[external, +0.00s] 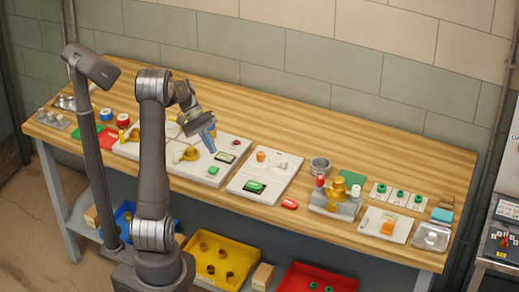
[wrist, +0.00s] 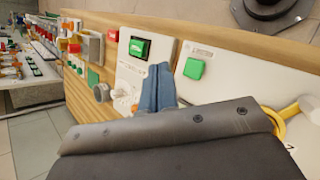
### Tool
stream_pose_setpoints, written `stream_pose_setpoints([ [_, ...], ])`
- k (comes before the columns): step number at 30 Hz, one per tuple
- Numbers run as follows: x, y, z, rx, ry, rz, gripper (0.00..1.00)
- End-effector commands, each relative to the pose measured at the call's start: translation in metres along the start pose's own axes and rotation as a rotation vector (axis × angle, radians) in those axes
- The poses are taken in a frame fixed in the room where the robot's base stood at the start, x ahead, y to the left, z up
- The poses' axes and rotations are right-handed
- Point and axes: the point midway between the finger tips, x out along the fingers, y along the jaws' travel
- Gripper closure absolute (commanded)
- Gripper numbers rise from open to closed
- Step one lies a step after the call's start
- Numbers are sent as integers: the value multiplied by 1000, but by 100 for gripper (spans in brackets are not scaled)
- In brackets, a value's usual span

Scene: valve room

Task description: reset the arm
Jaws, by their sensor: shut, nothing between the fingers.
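My gripper (external: 209,137) has blue fingers and is shut with nothing between them. In the external view it hangs above the left-hand white panel (external: 234,168), near a small dark display and a green button (external: 213,170). In the wrist view the blue fingers (wrist: 157,88) point over the worktop, with a white panel and a green button (wrist: 194,68) to their right. The dark gripper body hides the lower part of the wrist view.
A second white panel (external: 287,187) stands right of the gripper. Further right are a brass valve (external: 338,192), a grey cup (external: 320,166) and several small fixtures. Yellow (external: 214,277) and red bins (external: 314,278) sit below. The wooden worktop (external: 300,125) is clear along the wall.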

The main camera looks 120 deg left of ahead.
Motion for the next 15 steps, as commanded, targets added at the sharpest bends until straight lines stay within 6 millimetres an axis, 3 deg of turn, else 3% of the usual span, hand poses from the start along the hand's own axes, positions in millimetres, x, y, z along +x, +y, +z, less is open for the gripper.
stream_pose_setpoints([
  [12,14,-10,-10,-1,-3,1,100],
  [15,3,-2,-2,3,5,-1,100],
])
